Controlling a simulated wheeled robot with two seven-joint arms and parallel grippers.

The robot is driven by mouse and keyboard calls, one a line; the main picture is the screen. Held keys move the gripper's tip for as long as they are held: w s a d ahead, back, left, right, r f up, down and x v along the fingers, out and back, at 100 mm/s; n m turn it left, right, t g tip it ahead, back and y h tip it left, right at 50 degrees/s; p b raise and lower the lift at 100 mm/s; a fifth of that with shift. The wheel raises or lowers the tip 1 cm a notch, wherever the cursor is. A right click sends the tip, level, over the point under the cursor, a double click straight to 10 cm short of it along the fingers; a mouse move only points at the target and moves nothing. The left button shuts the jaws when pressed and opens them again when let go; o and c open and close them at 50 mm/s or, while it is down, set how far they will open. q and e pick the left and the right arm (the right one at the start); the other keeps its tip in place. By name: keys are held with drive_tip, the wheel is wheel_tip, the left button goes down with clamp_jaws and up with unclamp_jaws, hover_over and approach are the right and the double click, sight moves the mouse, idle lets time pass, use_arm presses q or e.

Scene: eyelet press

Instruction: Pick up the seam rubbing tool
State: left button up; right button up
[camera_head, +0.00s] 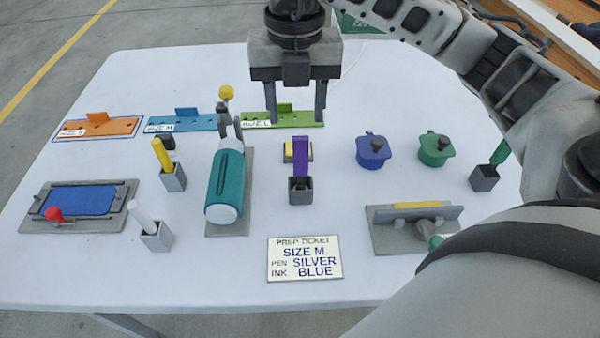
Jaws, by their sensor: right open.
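My right gripper (296,110) points down, open and empty, over the far middle of the table, in front of the green size L plate (284,117). A flat purple tool (301,154) stands upright in a small grey holder (301,190), nearer the front than the gripper and apart from it. It looks most like the seam rubbing tool, but no label confirms this; its lower end is hidden in the holder. My left gripper is not in view.
A teal roller press (224,184) stands left of the purple tool. Blue (373,153) and green (435,149) pots stand to the right. Yellow (161,153) and white (141,214) sticks stand in holders at left. A prep ticket (305,259) lies in front.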

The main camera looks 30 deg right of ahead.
sight(301, 137)
drive_tip(key=f, duration=0.5)
drive_tip(key=s+f, duration=0.1)
drive_tip(key=f, duration=0.1)
drive_tip(key=shift+s+f+p, duration=0.1)
drive_tip(key=shift+f+p, duration=0.3)
drive_tip(key=shift+f, duration=0.25)
drive_tip(key=c, duration=1.1)
